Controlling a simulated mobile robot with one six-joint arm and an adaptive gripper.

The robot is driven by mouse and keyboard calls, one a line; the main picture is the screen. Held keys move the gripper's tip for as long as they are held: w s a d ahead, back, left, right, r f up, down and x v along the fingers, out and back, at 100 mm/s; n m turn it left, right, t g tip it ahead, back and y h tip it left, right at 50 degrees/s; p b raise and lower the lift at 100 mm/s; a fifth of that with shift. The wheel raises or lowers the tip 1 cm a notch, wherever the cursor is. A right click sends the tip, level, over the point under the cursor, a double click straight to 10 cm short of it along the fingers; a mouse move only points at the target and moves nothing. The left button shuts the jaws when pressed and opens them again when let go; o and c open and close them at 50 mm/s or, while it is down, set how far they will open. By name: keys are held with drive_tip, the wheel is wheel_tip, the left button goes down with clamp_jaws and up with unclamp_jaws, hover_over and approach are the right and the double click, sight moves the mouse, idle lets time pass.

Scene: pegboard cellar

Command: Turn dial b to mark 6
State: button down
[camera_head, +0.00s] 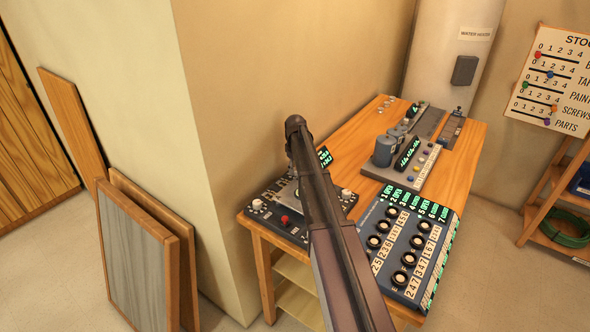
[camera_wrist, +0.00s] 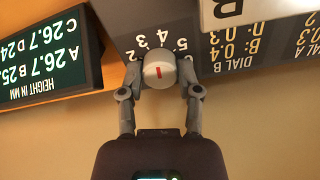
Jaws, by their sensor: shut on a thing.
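Dial b (camera_wrist: 160,71) is a round light-grey knob with a short red line on its face, seen upside down in the wrist view. White numerals from about 2 to 6 curve around its far side on the dark panel (camera_wrist: 122,18). I cannot tell which numeral the red line points at. My gripper (camera_wrist: 160,84) is shut on the dial, one finger on each side. A white plate with the letter B (camera_wrist: 238,10) is beside it. In the head view my arm hides the gripper and dial.
A dial readout (camera_wrist: 250,50) is at the right. The wooden table (camera_head: 365,135) also bears a blue keyed panel (camera_head: 385,275) and a grey device (camera_head: 388,148).

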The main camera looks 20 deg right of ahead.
drive_tip(key=m, duration=0.4)
drive_tip(key=shift+s+m, duration=0.1)
drive_tip(key=shift+m, duration=0.3)
drive_tip(key=m, duration=0.4)
drive_tip(key=shift+m, duration=0.3)
drive_tip(key=m, duration=0.9)
drive_tip(key=shift+s, duration=0.1)
drive_tip(key=shift+c, duration=1.5)
unclamp_jaws()
drive_tip(key=shift+w+r, duration=0.1)
drive_tip(key=shift+w, duration=0.1)
